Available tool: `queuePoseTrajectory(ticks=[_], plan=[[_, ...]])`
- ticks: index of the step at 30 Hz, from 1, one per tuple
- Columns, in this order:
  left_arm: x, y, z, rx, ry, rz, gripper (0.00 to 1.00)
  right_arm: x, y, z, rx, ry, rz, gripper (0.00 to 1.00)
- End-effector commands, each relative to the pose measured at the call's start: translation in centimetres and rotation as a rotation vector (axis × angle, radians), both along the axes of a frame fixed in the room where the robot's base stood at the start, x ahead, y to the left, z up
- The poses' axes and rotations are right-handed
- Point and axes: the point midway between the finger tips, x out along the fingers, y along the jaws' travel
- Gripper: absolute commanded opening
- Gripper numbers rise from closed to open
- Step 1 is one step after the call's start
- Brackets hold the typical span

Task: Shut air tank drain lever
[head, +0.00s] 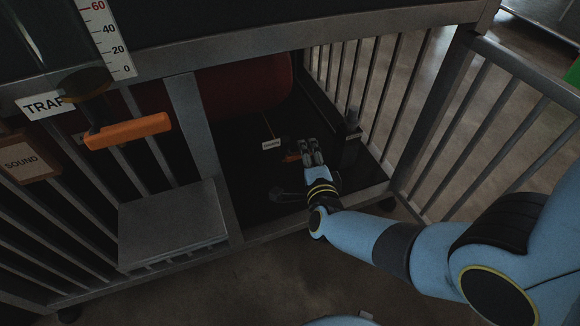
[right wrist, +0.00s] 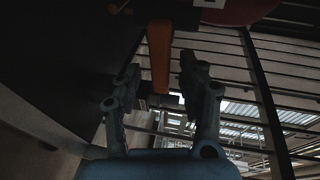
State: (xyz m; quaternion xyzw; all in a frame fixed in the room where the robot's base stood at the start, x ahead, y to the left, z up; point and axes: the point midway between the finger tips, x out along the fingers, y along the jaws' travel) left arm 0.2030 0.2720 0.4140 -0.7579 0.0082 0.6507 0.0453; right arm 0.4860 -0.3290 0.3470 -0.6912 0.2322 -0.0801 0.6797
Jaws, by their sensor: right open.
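The drain lever is a small orange bar (head: 292,157) low inside the metal frame, beneath the red air tank (head: 250,82). A small white label (head: 271,144) hangs just left of it. In the right wrist view the orange lever (right wrist: 159,55) points down the picture between the two fingers. My right gripper (head: 309,145) is open at the lever and partly hides it in the head view. In the right wrist view the gripper (right wrist: 158,75) has a finger on each side of the lever, with gaps showing. My left gripper is out of view.
A larger orange handle (head: 128,131) sticks out at the left, below the "TRAP" sign (head: 45,104). A grey box (head: 172,224) stands left of the opening. Metal bars (head: 375,90) close the right side. The opening's dark floor has some free room.

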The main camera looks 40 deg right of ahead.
Motion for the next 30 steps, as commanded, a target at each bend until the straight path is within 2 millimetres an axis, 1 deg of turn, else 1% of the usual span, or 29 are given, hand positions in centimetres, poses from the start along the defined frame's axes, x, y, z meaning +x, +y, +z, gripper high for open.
queuePoseTrajectory(ticks=[3,12,16,26,29,30], plan=[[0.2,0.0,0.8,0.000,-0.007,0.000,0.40,-1.5,0.6,0.4,0.003,0.001,0.000,0.41],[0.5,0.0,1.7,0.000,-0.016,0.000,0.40,-5.0,1.8,0.7,0.000,0.001,0.000,0.41],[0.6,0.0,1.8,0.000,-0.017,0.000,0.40,-5.7,2.1,0.7,0.001,0.000,0.000,0.41],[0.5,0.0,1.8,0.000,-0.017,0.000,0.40,-6.0,2.2,0.7,0.001,0.000,0.000,0.41],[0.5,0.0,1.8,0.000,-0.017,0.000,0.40,-6.9,2.6,0.8,0.003,0.002,-0.001,0.41],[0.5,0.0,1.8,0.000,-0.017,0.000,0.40,-7.5,2.9,0.9,0.003,0.002,-0.001,0.41]])
